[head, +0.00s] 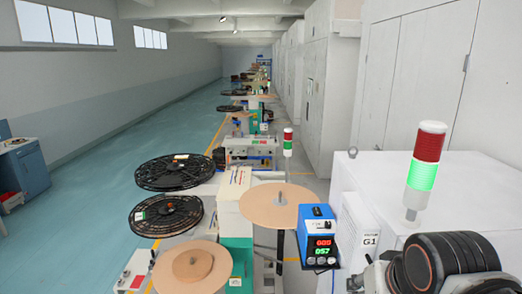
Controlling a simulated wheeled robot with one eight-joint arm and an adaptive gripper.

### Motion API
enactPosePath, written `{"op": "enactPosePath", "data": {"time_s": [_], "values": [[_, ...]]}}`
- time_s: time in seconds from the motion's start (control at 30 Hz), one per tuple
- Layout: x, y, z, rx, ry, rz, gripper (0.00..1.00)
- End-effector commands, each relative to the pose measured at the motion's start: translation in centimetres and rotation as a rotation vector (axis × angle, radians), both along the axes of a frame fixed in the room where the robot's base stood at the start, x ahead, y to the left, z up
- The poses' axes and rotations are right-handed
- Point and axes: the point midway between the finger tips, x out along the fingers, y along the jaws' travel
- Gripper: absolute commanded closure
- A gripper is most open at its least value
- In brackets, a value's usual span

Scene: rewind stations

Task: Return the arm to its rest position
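Part of my arm (450,262) shows at the bottom right corner, a thick black and grey joint with an orange mark. It is in front of the white cabinet. The rest of the arm is cut off by the picture's edge. My gripper is not in view, so I cannot see whether it holds anything.
A rewind station with black reels (175,172), tan discs (276,207) and a blue display box (317,237) stands ahead. A white cabinet (385,185) with a red-green signal light (425,165) is at right. Open teal floor (110,160) lies left, beside a blue workbench (27,165).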

Motion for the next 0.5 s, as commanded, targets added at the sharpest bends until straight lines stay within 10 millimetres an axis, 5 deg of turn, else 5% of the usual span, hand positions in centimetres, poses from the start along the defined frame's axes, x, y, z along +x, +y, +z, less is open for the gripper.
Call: {"op": "enactPosePath", "data": {"time_s": [0.2, 0.5], "values": [[-2.5, 0.3, -3.1, -0.087, -0.064, 0.136, 0.62], [-2.2, 0.2, -8.6, -0.082, -0.06, 0.127, 0.62]]}}
